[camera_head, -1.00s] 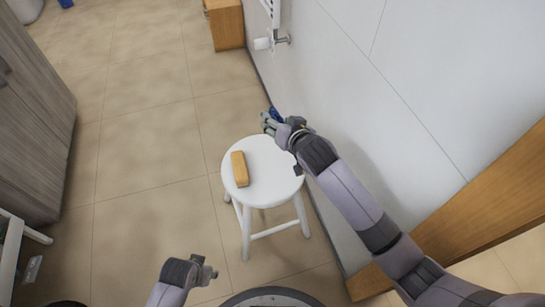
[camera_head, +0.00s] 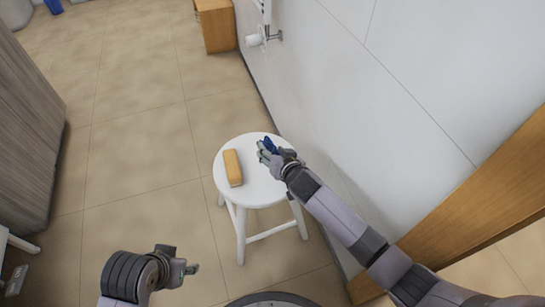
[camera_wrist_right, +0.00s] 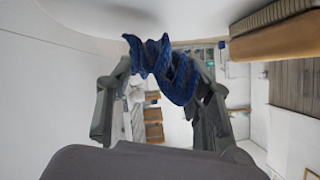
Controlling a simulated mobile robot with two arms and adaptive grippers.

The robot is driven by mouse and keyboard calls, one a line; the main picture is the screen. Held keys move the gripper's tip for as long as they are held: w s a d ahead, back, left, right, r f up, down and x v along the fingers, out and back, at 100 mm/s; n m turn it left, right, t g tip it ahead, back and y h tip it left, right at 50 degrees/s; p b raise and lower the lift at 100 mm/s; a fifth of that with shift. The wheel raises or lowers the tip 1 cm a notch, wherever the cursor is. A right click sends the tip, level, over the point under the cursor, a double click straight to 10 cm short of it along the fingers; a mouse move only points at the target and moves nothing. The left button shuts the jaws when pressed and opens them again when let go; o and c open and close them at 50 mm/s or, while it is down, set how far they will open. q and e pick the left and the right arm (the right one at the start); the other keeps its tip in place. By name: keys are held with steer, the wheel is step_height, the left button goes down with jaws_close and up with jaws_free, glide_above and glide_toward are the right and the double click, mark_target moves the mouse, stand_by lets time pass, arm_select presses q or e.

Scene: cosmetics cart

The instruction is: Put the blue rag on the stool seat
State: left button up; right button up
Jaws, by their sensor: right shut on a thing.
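The blue rag (camera_head: 269,144) is a small crumpled dark-blue cloth. My right gripper (camera_head: 264,151) is shut on it, and the rag (camera_wrist_right: 165,68) shows bunched between the two fingers in the right wrist view. The white round stool seat (camera_head: 258,189) is below and around the gripper in the head view; the rag appears over its far right part. I cannot tell whether the rag touches the seat. My left gripper (camera_head: 186,268) is at the lower left, away from the stool, and its jaw opening is unclear.
A yellow-orange block (camera_head: 233,167) lies on the left part of the seat, near the right gripper. A white wall (camera_head: 400,110) runs close along the right. A wooden cabinet (camera_head: 217,30) stands at the back. The tiled floor (camera_head: 140,150) left of the stool is clear.

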step_height(320, 180, down, 2)
steer(key=shift+f, duration=0.25)
steer(key=shift+r, duration=0.1)
steer(key=o, duration=0.8)
